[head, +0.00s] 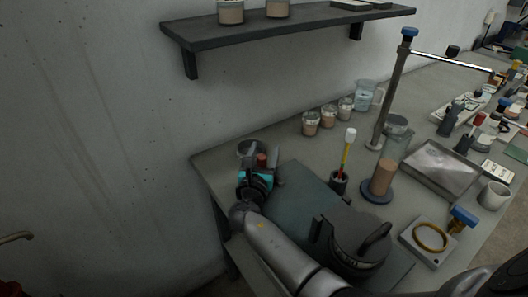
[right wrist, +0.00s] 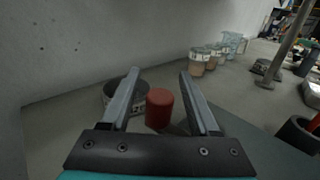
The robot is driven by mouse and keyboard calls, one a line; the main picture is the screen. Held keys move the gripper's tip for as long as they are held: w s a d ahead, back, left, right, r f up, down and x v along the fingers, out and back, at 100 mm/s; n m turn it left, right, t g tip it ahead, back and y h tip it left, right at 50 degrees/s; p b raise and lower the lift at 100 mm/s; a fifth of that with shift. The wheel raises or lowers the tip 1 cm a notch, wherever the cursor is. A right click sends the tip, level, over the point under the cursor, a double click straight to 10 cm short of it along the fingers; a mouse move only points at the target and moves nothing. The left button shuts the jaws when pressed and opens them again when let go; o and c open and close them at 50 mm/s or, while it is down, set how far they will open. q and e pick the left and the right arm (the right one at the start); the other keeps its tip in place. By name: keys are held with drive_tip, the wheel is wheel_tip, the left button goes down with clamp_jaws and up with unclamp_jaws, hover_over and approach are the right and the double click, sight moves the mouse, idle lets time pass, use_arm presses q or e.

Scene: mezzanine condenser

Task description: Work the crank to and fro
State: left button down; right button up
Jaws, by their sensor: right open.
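A red upright cylinder (right wrist: 159,106), which looks like the crank's grip, stands at the table's far left corner. It shows small in the head view (head: 262,160). A grey round cup-like part (right wrist: 110,91) stands close beside it, partly behind my finger; I cannot tell whether the two are joined. My right gripper (head: 262,155) is open, its fingers pointing toward the wall. In the right wrist view, the gripper (right wrist: 159,72) has one finger on each side of the red cylinder, with gaps showing and no grip on it. My left gripper is not in view.
A black round device (head: 352,245) with a curved handle sits near my forearm. A pen cup (head: 338,183), a tall cylinder (head: 384,170) on a blue base and a metal stand (head: 390,100) are to the right. Several jars line the back. A shelf (head: 290,27) hangs above.

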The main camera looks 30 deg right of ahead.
drive_tip(key=shift+c, duration=0.3)
clamp_jaws()
idle(1.0)
